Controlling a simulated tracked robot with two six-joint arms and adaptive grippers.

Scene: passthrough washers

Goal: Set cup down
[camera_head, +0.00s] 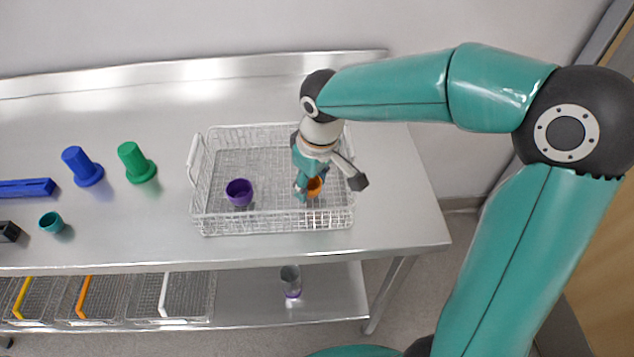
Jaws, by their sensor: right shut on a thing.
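My right gripper (309,188) points down into the right part of a wire basket (205,222) on the steel table. It is shut on a small orange cup (315,187), partly hidden by the gripper. I cannot tell whether the cup touches the basket floor. A purple cup (239,191) sits in the left part of the same basket, apart from the gripper. A teal cup (51,222) stands on the table at the left. My left gripper is not in view.
A green flanged piece (136,163), a blue flanged piece (82,166) and a blue bar (27,188) are on the table left of the basket. Several wire baskets (187,297) and a clear container (291,281) are on the lower shelf. The middle of the basket is clear.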

